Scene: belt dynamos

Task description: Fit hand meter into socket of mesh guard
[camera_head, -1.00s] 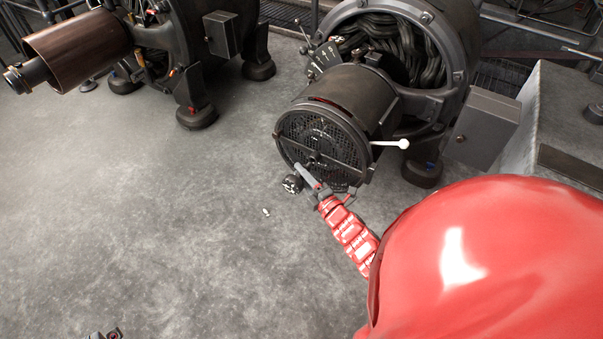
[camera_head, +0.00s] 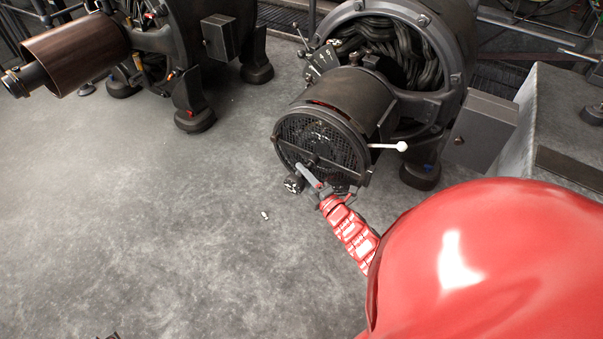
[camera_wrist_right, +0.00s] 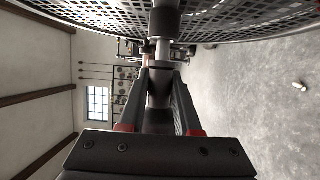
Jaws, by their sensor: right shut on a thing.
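The mesh guard (camera_head: 335,140) is the round dark grille on the front end of the middle dynamo, with a small hub near its centre. My right gripper (camera_head: 317,186) is at the lower part of this grille and shut on the hand meter (camera_head: 292,184), whose dark round body with white marks shows beside it. In the right wrist view, the fingers (camera_wrist_right: 160,82) grip a grey stem with a black collar (camera_wrist_right: 165,24) that reaches the mesh edge. Whether it touches or is seated in the socket is hidden. A dark sliver at the bottom left, seemingly my left gripper (camera_head: 112,336), barely shows.
A white-knobbed lever (camera_head: 388,146) sticks out right of the guard. A grey box (camera_head: 480,128) and a concrete block (camera_head: 550,110) stand to the right. Another dynamo (camera_head: 200,50) is at the left. The floor in front is clear except for a small white piece (camera_head: 265,215).

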